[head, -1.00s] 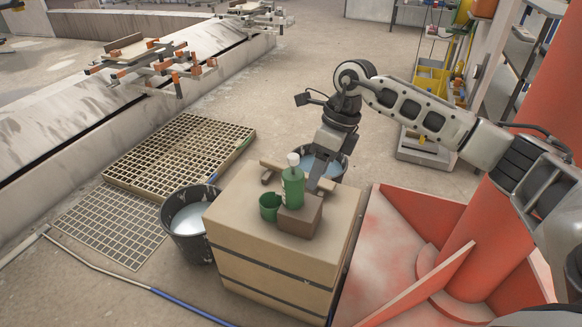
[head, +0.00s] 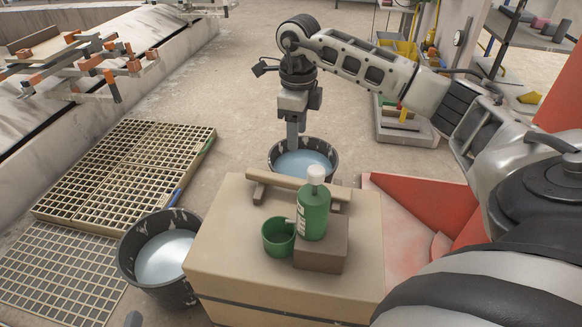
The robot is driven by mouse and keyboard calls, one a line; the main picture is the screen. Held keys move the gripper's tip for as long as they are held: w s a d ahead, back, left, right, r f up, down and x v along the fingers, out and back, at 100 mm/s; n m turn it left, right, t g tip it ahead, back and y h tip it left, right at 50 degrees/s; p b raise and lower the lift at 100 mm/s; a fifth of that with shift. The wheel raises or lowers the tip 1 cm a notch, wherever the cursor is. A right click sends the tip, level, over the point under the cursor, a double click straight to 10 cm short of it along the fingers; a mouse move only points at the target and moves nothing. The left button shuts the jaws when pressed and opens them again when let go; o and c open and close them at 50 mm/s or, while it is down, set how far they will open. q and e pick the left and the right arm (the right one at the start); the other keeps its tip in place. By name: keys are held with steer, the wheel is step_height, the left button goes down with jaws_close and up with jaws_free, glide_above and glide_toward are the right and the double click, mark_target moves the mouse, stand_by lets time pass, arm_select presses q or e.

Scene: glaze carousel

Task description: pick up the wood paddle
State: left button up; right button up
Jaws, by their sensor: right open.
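A light wooden bar (head: 296,185), which looks like the wood paddle, lies across small wooden rests at the far edge of a tan box (head: 232,238). The green bottle partly covers its right part. My right gripper (head: 293,143) points down beyond the bar, in front of the far rim of the rear bucket in the picture. It is open, seen nearly edge-on, and apart from the bar. My left gripper is not in view.
Grates (head: 130,165) lie at left.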

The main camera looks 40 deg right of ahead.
steer(key=b, duration=0.3)
glide_above(297, 181)
steer(key=f, duration=0.8)
steer(key=shift+s+a+f, duration=0.2)
steer(key=shift+f, duration=1)
steer(key=shift+w+d+f+b, duration=0.1)
steer(key=shift+d+f+b, duration=0.05)
steer(key=shift+f+b, duration=0.6)
step_height(297, 181, down, 2)
steer(key=shift+w+d+f+b, duration=0.1)
steer(key=shift+f+b, duration=0.05)
steer(key=shift+b, duration=0.35)
steer(key=shift+f, duration=0.35)
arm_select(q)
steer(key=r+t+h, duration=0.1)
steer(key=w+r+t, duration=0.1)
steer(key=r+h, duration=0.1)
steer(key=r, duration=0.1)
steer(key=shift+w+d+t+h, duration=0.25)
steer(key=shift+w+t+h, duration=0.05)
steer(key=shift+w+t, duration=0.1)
arm_select(e)
jaws_close()
